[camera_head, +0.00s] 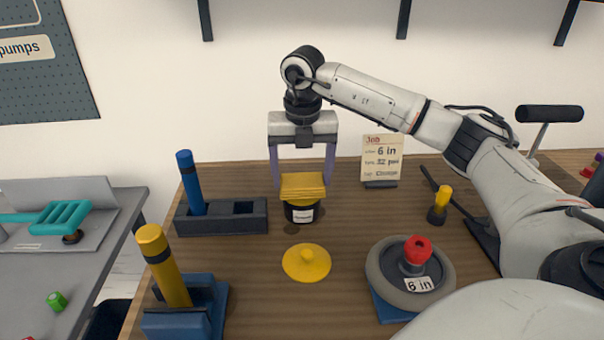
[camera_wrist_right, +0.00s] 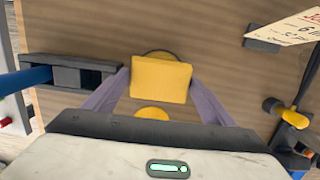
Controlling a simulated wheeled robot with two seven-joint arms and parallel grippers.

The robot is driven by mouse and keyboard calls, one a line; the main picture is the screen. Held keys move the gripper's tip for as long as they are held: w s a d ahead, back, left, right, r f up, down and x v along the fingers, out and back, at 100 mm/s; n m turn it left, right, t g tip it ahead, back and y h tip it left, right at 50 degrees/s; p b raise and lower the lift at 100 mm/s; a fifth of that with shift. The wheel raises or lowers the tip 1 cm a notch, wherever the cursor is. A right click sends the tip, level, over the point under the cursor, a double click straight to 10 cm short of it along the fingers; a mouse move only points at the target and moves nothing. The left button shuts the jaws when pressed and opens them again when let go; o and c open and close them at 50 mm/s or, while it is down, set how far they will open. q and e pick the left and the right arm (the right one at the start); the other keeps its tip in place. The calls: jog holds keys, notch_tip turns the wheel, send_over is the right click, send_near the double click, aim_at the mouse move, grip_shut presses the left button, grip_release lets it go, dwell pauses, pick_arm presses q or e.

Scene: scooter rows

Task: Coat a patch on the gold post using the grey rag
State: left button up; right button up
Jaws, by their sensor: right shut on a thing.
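The yellow rag also shows in the right wrist view (camera_wrist_right: 160,80). The rag is directly above a black tin (camera_head: 300,213) with a white label; whether it touches the tin's contents is hidden. My left gripper is not in view.
A yellow lid (camera_head: 307,262) lies in front of the tin. A blue post (camera_head: 190,182) stands in a dark holder (camera_head: 240,223). A grey wheel (camera_head: 440,280) marked "6 in", a job card (camera_head: 381,158) and a yellow-topped valve (camera_head: 438,205) are to the right.

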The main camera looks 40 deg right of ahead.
aim_at(302, 179)
jog(key=shift+r+p, duration=1.1)
jog(key=shift+r, duration=1.9)
jog(key=shift+s+f, duration=0.1)
